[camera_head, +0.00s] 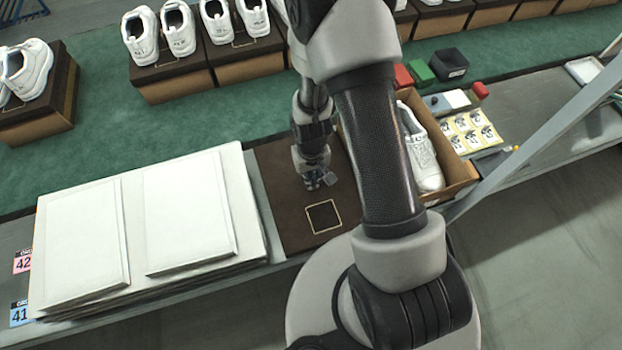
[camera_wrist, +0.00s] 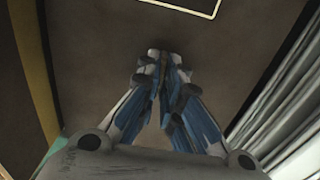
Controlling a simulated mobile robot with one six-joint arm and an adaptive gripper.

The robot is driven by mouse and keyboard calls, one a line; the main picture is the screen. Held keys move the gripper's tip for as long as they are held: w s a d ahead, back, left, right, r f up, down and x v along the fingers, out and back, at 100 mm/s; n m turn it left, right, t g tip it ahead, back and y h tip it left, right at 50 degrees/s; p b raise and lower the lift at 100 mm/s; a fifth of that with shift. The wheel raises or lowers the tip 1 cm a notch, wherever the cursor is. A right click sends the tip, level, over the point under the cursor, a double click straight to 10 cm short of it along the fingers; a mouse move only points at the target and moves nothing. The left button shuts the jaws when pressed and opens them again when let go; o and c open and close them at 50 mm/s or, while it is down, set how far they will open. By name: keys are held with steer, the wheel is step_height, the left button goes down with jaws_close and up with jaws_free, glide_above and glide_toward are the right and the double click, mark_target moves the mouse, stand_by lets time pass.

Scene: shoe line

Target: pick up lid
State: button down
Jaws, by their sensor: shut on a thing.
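The lid (camera_head: 284,222) is a flat dark brown panel with a pale square outline. It lies between the white stack and the open shoe box in the head view. It fills the upper part of the wrist view (camera_wrist: 95,45), with part of the outline at the top. My gripper (camera_head: 321,182) points down at the middle of the lid. In the wrist view my gripper's fingers (camera_wrist: 163,58) are nearly together and shut on the lid. The exact spot between the fingertips is hidden. I cannot tell whether the lid is raised.
A white stack (camera_head: 250,205) of sheets stands close on the left. An open box (camera_head: 459,185) with a white shoe (camera_head: 423,160) is on the right, partly behind my arm. Small red, green and black bins (camera_head: 450,64) stand behind it. Shoes on boxes (camera_head: 177,78) line the green belt.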

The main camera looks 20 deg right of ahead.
step_height(320, 180, up, 20)
steer(key=p, duration=0.5)
steer(key=shift+p, duration=0.3)
